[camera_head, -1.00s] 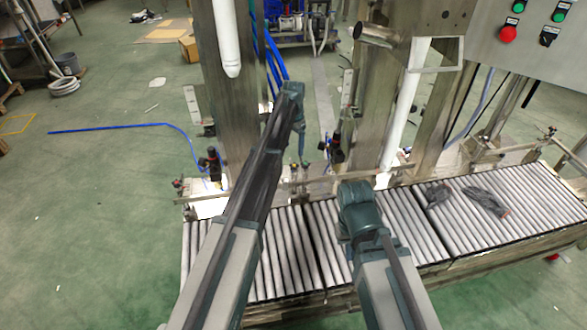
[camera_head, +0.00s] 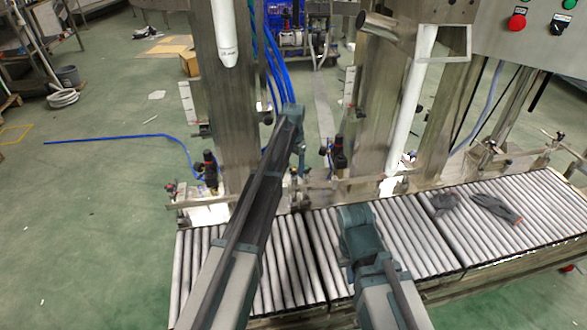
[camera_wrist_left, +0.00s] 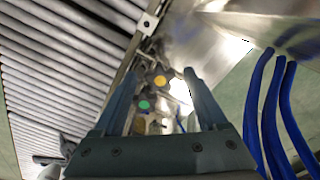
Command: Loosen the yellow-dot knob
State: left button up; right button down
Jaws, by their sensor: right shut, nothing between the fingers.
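The yellow-dot knob (camera_wrist_left: 160,81) is a dark lobed knob with a yellow centre, seen in the left wrist view between the fingertips of my left gripper (camera_wrist_left: 161,74). The fingers are spread apart, with nothing held; how far the knob lies beyond them is hard to tell. A similar knob with a green dot (camera_wrist_left: 143,105) sits just below and left of it. In the head view my left gripper (camera_head: 300,158) points down by the steel frame, and I cannot make out the dots there. My right gripper (camera_head: 350,245) is over the rollers, shut and empty, its fingertips mostly hidden.
A roller conveyor (camera_head: 420,235) runs along the front, with dark gloves (camera_head: 495,208) lying on it at the right. Steel posts (camera_head: 225,110) and a rail stand behind it. Blue hoses (camera_wrist_left: 270,110) hang right of my left gripper.

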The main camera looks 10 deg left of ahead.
aim_at(294, 170)
pick_arm(q)
grip_shut()
jog(key=shift+d+n, duration=0.1)
jog(key=shift+n, duration=2.2)
jog(key=shift+o, duration=0.2)
grip_release()
notch_tip(294, 170, up, 14)
jog(key=p, duration=1.4)
jog(key=shift+f, duration=0.15)
